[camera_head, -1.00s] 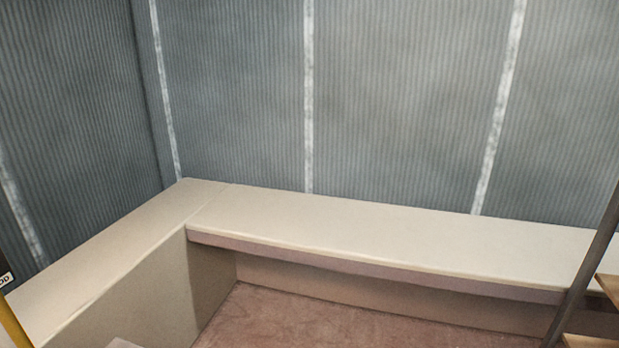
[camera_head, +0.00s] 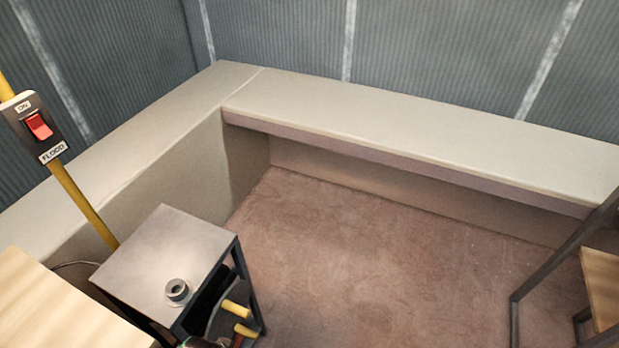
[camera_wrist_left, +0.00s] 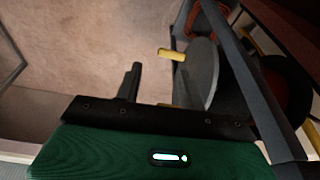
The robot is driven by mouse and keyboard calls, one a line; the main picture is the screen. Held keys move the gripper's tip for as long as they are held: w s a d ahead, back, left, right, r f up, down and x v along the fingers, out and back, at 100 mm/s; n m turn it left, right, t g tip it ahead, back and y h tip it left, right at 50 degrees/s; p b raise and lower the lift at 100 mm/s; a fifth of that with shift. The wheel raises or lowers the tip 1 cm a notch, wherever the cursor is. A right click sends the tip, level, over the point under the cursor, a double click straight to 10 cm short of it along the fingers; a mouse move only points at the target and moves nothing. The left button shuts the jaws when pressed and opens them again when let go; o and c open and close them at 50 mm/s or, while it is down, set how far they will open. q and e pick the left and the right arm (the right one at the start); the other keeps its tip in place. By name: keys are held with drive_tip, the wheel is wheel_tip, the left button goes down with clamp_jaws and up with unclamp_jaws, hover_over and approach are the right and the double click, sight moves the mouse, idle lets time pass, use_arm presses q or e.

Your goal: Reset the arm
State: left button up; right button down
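My left gripper (camera_wrist_left: 163,80) shows in the left wrist view, with a green body and a dark mounting plate at the bottom. One dark finger stands well to the left of the middle; the other is hard to make out against the dark things behind it. The gripper looks open and I see nothing held. A yellow peg (camera_wrist_left: 171,54) and a grey disc (camera_wrist_left: 203,75) lie beyond it, apart from the visible finger. In the head view, yellow pegs (camera_head: 237,308) show beside a small metal-topped table. My right gripper is not in view.
The small table (camera_head: 150,262) carries a grey ring (camera_head: 177,290). A yellow pole with a red FLOOD switch (camera_head: 39,125) stands at left. A wooden surface (camera_head: 50,310) is at lower left. A bench (camera_head: 420,145) lines the walls. The floor (camera_head: 370,270) is clear.

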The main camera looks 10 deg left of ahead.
use_arm(q)
drive_tip(key=s+f+g, duration=0.1)
drive_tip(key=s+f, duration=0.2)
drive_tip(key=f, duration=0.9)
drive_tip(key=s+f, duration=0.3)
drive_tip(key=f, duration=0.9)
drive_tip(key=s+a+f+g, duration=0.1)
drive_tip(key=s+a+f, duration=0.2)
drive_tip(key=s+f, duration=1)
drive_tip(key=s, duration=0.3)
drive_tip(key=shift+a, duration=0.4)
drive_tip(key=shift+s, duration=0.1)
